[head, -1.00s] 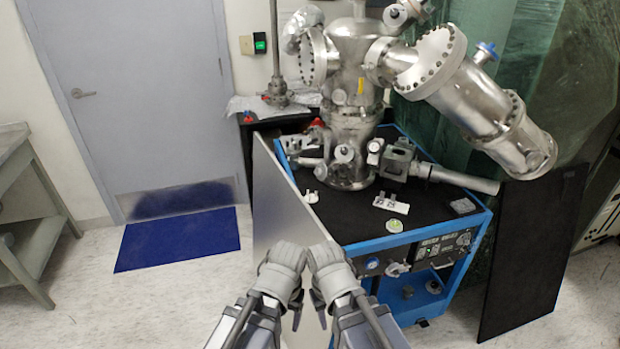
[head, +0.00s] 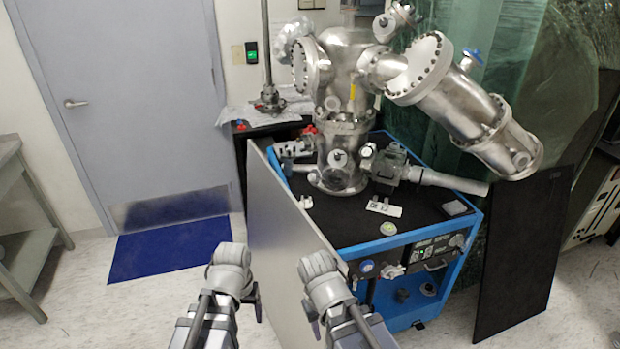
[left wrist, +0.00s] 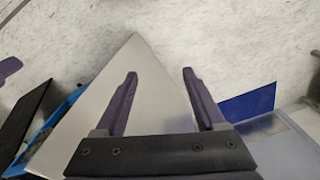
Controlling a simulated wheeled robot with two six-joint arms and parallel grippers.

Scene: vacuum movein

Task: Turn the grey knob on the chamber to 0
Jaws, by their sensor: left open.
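The silver metal chamber (head: 345,120) stands on a black-topped blue cart, with flanged ports and several small valves and knobs on it. A small round knob (head: 338,158) is on its lower front, and another (head: 367,150) is just to the right. I cannot tell for sure which is the task's grey knob, and no dial numbers are readable. My left gripper (head: 256,302) is low in the head view, left of the cart and well short of the chamber. In the left wrist view it (left wrist: 160,74) is open and empty. My right gripper (head: 316,324) is near the cart's front left corner; its jaw opening is unclear.
A thin grey panel (head: 275,235) stands along the left side of the blue cart (head: 420,310), close to both grippers. A black panel (head: 520,260) leans at the right. A blue mat (head: 170,248) lies before the door. Floor left of the grippers is clear.

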